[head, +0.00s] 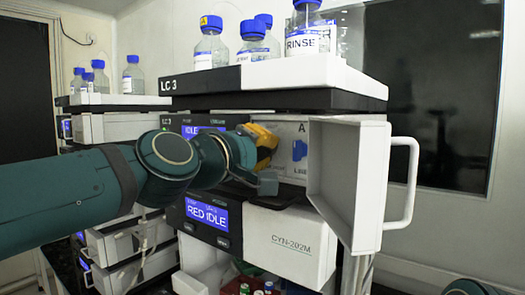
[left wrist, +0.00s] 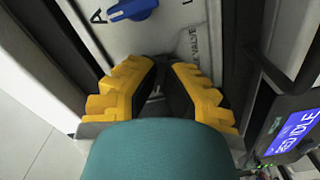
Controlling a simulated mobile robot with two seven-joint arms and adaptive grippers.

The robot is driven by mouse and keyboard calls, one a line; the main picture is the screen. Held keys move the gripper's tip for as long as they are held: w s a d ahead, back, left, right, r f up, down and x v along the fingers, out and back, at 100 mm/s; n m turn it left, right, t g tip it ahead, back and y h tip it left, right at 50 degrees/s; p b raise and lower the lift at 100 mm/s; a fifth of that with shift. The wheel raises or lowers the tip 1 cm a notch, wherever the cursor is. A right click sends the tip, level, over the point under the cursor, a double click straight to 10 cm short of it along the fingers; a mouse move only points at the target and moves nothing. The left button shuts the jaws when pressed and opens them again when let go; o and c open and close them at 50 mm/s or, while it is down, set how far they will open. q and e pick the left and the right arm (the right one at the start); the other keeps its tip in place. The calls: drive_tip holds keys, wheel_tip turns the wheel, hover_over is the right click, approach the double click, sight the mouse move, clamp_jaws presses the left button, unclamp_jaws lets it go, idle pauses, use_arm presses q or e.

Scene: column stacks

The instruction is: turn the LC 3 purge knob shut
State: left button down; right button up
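The LC 3 stack (head: 188,150) stands in the middle of the head view. A blue knob (head: 299,150) sits on its pale front panel (head: 287,132), under the letter A. The knob also shows at the top of the left wrist view (left wrist: 132,9), with its handle slanted. My left gripper (head: 265,146) is at the panel, left of the knob in the head view. In the left wrist view its yellow fingers (left wrist: 165,72) converge close together, with the knob beyond them and to the left, apart from them. The spot between the fingertips is dark and partly hidden. My right gripper is out of view.
A pale door (head: 345,180) with a white handle (head: 405,185) stands open to the right of the panel. Bottles (head: 211,45) stand on top of the stack. A CYN-202M box (head: 291,245) juts out below. Another stack (head: 105,125) stands behind at left.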

use_arm(q)
drive_tip(key=m, duration=0.3)
drive_tip(key=shift+m+b, duration=0.4)
drive_tip(key=m, duration=0.2)
drive_tip(key=shift+m+b, duration=0.4)
drive_tip(key=m+b, duration=0.3)
drive_tip(key=m, duration=0.2)
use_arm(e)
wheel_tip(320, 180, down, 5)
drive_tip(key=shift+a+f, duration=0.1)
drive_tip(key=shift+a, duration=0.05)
use_arm(q)
drive_tip(key=shift+m, duration=0.6)
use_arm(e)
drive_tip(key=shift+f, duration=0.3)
use_arm(q)
drive_tip(key=shift+r+b, duration=0.1)
drive_tip(key=shift+b, duration=0.2)
drive_tip(key=c, duration=1.1)
unclamp_jaws()
